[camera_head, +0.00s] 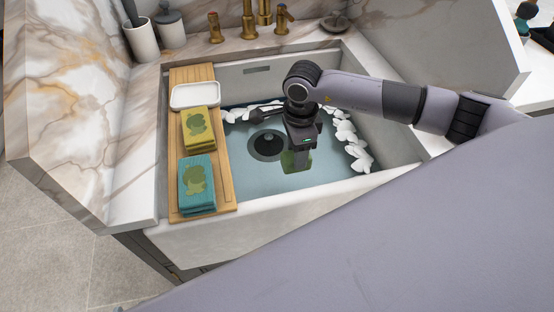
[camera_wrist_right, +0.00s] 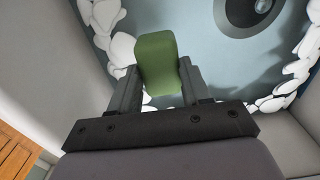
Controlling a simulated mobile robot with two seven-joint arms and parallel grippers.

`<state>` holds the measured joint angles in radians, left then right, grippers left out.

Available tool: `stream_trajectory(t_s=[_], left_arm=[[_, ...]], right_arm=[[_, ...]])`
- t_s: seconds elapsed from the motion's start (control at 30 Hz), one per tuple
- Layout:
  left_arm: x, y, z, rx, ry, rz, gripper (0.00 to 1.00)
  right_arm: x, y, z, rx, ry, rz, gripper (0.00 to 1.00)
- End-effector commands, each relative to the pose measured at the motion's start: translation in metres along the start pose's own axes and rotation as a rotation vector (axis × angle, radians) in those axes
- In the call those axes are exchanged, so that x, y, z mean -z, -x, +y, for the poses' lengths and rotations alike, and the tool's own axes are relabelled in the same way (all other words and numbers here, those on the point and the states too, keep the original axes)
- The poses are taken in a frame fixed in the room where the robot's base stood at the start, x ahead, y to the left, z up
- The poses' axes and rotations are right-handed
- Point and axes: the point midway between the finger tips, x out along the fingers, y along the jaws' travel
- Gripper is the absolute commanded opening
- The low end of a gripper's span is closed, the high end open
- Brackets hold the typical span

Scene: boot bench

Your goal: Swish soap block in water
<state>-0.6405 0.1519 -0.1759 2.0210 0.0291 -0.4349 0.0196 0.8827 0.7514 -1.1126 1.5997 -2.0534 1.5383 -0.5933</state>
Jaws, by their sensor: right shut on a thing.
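A green soap block (camera_wrist_right: 156,62) is held between the fingers of my right gripper (camera_wrist_right: 158,90). In the head view the soap (camera_head: 296,160) shows below my right gripper (camera_head: 300,146), over the middle of the water (camera_head: 245,186) in the white sink (camera_head: 290,212). The soap's lower part looks at or under the water surface, but I cannot tell how deep. White foam-like lumps (camera_head: 357,155) lie along the water's edges. My left gripper is not in view.
A wooden board (camera_head: 226,180) lies across the sink's left side, bearing a white soap dish (camera_head: 195,95), a yellow sponge stack (camera_head: 199,128) and a teal one (camera_head: 197,184). Brass taps (camera_head: 215,28) stand behind. The dark drain (camera_head: 267,145) is left of the soap.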

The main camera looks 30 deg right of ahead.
Motion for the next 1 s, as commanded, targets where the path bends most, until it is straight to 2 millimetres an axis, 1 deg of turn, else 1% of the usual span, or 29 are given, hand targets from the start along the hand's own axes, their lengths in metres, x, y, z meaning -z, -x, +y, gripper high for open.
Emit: stream_trajectory(t_s=[0.03, 0.5, 0.6, 1.0], left_arm=[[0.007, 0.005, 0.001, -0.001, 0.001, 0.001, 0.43], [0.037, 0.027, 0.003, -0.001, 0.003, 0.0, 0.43], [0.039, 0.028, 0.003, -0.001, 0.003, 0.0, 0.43], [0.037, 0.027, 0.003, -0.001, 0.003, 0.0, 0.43]], right_arm=[[0.0, 0.011, -0.001, 0.002, 0.0, 0.0, 0.12], [0.0, 0.068, 0.0, 0.002, 0.0, -0.001, 0.12], [0.0, 0.072, 0.0, 0.001, 0.0, 0.0, 0.12], [0.0, 0.071, 0.0, 0.001, 0.0, 0.0, 0.12]])
